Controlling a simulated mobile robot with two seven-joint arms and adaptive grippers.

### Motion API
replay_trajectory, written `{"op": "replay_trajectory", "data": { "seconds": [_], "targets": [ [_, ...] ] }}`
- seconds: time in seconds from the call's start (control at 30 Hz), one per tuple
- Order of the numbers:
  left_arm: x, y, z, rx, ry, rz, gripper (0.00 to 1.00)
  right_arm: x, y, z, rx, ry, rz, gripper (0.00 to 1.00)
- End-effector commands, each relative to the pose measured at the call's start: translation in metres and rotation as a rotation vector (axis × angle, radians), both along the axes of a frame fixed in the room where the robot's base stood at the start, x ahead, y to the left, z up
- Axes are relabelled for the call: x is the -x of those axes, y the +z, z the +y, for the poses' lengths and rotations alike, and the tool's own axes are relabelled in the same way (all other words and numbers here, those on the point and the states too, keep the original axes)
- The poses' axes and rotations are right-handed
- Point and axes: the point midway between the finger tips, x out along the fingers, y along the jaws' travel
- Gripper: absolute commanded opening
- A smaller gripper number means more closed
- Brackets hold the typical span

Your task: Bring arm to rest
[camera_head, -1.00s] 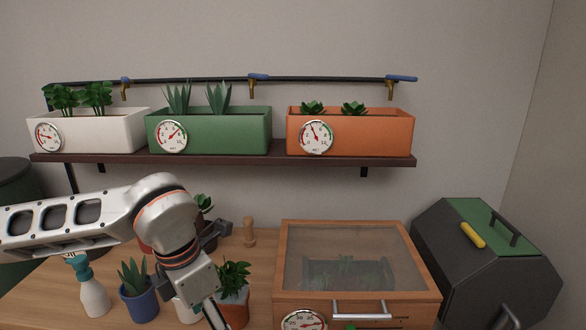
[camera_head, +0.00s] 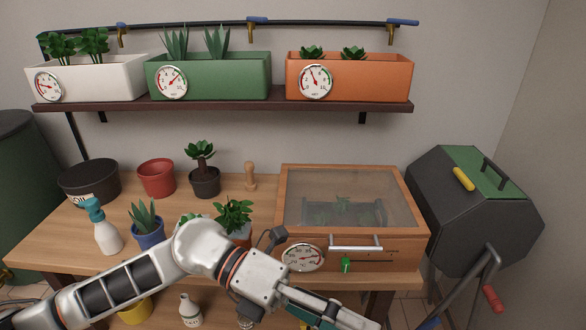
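My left arm comes in from the lower left and crosses in front of the wooden bench (camera_head: 75,238). My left gripper (camera_head: 325,310) is low in the picture, in front of the bench and below the glass-topped wooden box (camera_head: 410,256). Its fingers point to the lower right and reach close to the bottom edge, so whether they are open or shut is unclear. Nothing is clearly held. My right gripper is not in view.
Pots, a spray bottle (camera_head: 106,232) and a wooden peg (camera_head: 250,177) stand on the bench. My arm partly hides the front plants. A dark drum (camera_head: 450,215) with a red-handled crank (camera_head: 493,299) stands at the right. Planters (camera_head: 225,80) line the wall shelf.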

Motion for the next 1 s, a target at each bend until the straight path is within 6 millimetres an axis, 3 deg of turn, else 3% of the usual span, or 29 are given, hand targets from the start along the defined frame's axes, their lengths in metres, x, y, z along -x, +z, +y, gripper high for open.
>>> {"op": "replay_trajectory", "data": {
  "seconds": [0.1, 0.23, 0.37, 0.47, 0.57, 0.73, 0.87, 1.0],
  "targets": [
    [-0.007, 0.029, -0.014, 0.194, 0.104, 0.191, 0.69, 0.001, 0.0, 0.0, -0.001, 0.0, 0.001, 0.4],
    [-0.035, 0.051, -0.012, 0.377, 0.254, 0.4, 0.69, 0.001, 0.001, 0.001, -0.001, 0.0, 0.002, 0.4],
    [-0.076, 0.053, 0.006, 0.53, 0.436, 0.617, 0.69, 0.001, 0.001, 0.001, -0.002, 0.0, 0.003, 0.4],
    [-0.11, 0.036, 0.029, 0.623, 0.596, 0.79, 0.69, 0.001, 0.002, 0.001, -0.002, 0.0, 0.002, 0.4],
    [-0.14, 0.003, 0.059, 0.694, 0.77, 0.964, 0.69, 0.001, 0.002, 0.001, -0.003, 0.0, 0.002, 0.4],
    [-0.167, -0.086, 0.12, 0.758, 1.088, 1.261, 0.69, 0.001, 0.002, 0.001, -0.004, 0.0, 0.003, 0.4],
    [-0.16, -0.163, 0.166, 0.76, 1.316, 1.463, 0.69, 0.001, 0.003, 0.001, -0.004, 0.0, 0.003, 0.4],
    [-0.129, -0.245, 0.209, 0.725, 1.541, 1.657, 0.69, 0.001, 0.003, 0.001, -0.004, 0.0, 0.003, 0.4]
  ]
}}
